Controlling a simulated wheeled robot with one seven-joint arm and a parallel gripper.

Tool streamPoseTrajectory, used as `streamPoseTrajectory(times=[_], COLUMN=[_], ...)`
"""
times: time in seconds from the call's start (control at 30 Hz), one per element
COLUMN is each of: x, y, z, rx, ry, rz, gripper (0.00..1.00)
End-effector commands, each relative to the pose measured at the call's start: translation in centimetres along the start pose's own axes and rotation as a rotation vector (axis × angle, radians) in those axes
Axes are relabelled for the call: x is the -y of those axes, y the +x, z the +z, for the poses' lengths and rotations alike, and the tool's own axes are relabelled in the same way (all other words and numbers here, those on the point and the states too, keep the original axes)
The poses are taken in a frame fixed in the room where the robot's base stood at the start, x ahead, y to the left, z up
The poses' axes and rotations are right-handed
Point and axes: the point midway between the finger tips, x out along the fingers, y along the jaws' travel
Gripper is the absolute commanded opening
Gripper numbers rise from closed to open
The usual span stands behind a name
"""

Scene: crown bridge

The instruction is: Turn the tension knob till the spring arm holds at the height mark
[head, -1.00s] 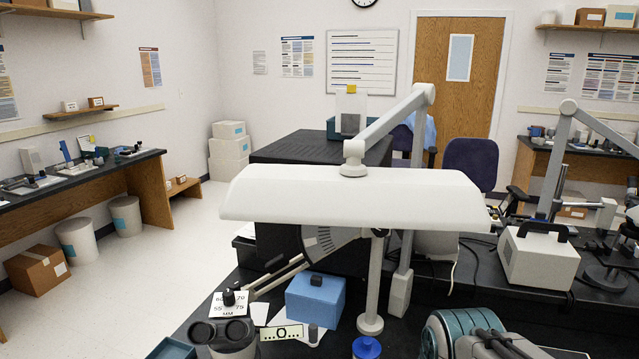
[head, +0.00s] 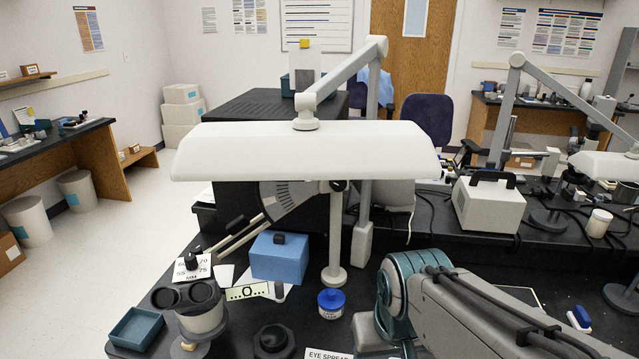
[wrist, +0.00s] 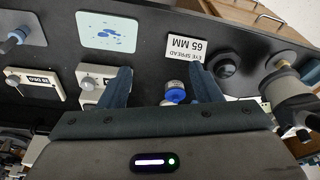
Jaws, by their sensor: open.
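A white lamp hood (head: 305,152) hides part of the upright post (head: 336,235) behind it. A grey fan-shaped scale (head: 290,200) with dark marks shows below the hood. A black knob (head: 340,186) sits by the post at the scale's right; I cannot tell whether it is the tension knob. A thin two-bar arm (head: 240,232) slants down left from the scale. I cannot make out a height mark. My gripper (wrist: 163,85) is open, its dark fingers apart over the bench. A blue-topped jar (wrist: 172,93) shows between them, not gripped.
A blue box (head: 278,258), a blue-capped jar (head: 331,301), a black round knob (head: 272,340) and an eyepiece device (head: 200,312) crowd the bench. In the wrist view, an "EYE SPREAD 65 MM" card (wrist: 188,48) and a pale mat (wrist: 107,32) lie beyond the fingers.

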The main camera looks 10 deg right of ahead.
Motion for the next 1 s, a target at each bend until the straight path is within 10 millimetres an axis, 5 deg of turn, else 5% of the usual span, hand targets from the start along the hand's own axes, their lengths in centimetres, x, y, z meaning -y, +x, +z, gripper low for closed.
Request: streamPoseTrajectory(times=[0.27, 0.47, 0.63, 0.8, 1.0], x=[-0.7, -3.4, -4.8, -4.4, -2.6], y=[0.8, 2.4, 1.5, -0.4, -2.6], z=[-1.5, -8.5, -15.2, -20.4, -23.4], rx=[-0.066, -0.374, -0.694, -0.990, -1.234], ry=[0.008, 0.016, -0.024, -0.110, -0.230], rz=[0.027, 0.122, 0.168, 0.151, 0.077], gripper=[0.58, 0.58, 0.58, 0.58, 0.58])
